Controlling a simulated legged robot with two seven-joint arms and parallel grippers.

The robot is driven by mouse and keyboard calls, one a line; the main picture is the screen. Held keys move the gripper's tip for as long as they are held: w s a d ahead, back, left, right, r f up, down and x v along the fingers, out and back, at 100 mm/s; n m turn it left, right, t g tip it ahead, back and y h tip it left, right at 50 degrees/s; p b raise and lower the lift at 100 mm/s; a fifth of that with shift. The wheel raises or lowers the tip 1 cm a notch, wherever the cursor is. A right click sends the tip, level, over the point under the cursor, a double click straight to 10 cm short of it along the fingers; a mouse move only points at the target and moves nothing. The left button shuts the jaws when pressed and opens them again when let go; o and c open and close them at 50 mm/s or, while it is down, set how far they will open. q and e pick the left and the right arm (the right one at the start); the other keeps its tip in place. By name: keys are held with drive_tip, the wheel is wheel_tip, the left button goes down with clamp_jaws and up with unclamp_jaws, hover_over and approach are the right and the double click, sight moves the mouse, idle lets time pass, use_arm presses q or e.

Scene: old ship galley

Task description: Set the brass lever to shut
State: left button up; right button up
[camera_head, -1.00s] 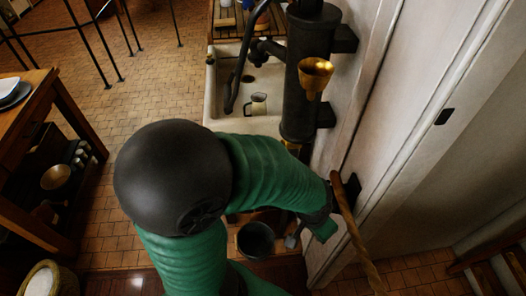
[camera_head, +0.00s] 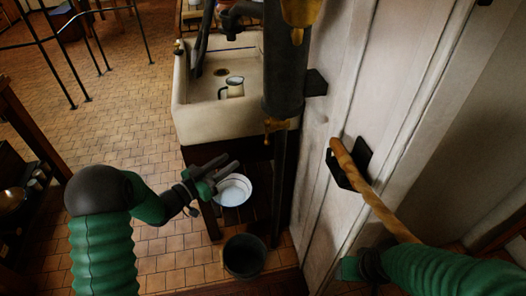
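A small brass fitting (camera_head: 275,125), possibly the brass lever, sits at the foot of the dark upright cylinder (camera_head: 284,75), right of the sink's front corner. Its setting is too small to tell. My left gripper (camera_head: 230,167) is below and left of it, in front of the sink and apart from it. Its two dark fingers are spread and hold nothing. My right arm comes in from the lower right, and its hand (camera_head: 352,268) is low beside the white panelled wall. The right fingers cannot be made out.
A white sink (camera_head: 212,122) holds a small jug (camera_head: 232,88). A white basin (camera_head: 233,190) and a dark bucket (camera_head: 245,256) are below.

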sight(267, 133)
use_arm(q)
drive_tip(key=x, duration=1.6)
drive_tip(key=shift+w+d+r+b, duration=0.2)
drive_tip(key=shift+w+d+b, duration=0.1)
drive_tip(key=shift+b, duration=0.15)
drive_tip(key=shift+s, duration=0.1)
clamp_jaws()
